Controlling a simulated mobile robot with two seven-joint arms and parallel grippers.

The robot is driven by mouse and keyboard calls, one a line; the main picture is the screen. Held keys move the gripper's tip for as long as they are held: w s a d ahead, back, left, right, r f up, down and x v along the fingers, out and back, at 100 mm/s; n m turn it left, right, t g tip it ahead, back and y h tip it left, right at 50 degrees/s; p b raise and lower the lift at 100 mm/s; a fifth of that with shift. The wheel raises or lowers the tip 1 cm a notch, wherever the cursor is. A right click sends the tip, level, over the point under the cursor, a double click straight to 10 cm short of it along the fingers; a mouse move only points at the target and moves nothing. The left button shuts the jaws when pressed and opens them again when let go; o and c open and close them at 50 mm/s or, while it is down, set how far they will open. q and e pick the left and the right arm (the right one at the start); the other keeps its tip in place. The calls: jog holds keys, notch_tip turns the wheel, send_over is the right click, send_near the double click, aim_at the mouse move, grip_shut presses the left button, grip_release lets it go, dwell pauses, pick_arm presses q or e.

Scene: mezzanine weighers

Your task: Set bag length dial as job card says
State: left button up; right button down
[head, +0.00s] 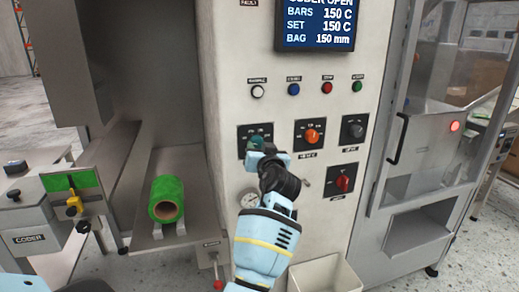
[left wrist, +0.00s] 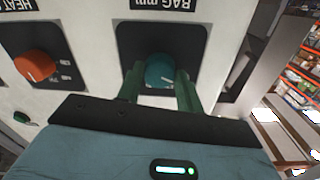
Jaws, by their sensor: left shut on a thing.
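My left gripper (head: 257,144) is at the upper left dial of the white machine front. In the left wrist view its green fingers (left wrist: 162,88) are shut on the teal bag length dial (left wrist: 159,70), one on each side. The label beside it reads "BAG mm" and appears upside down there. A pale pointer mark shows on the dial, but the scale is too unclear to read. In the head view the gripper mostly hides the dial. The display (head: 318,24) shows BAG 150 mm, BARS 150 C and SET 150 C. My right gripper is out of view.
An orange dial (head: 312,135), a black dial (head: 354,130) and a red switch (head: 344,183) sit close to the right. Coloured buttons line up above. A gauge (head: 249,199) is below. A green film roll (head: 166,200) and the coder (head: 28,238) stand left.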

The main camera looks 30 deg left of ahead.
pick_arm(q)
jog(key=shift+a+r+m+p, duration=0.15)
jog(key=shift+m+p, duration=0.15)
jog(key=shift+m, duration=0.45)
jog(key=shift+d+r+m+p, duration=0.1)
jog(key=shift+m+p, duration=0.2)
jog(key=shift+m, duration=0.45)
jog(key=m, duration=0.3)
jog(key=shift+p, duration=0.35)
jog(key=m, duration=0.5)
jog(key=shift+m, duration=0.4)
jog(key=m, duration=0.5)
jog(key=shift+g, duration=0.4)
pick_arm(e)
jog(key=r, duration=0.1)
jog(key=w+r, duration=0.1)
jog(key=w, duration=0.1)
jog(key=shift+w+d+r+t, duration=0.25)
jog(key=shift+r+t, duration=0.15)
pick_arm(q)
jog(key=shift+m, duration=0.3)
jog(key=o, duration=1)
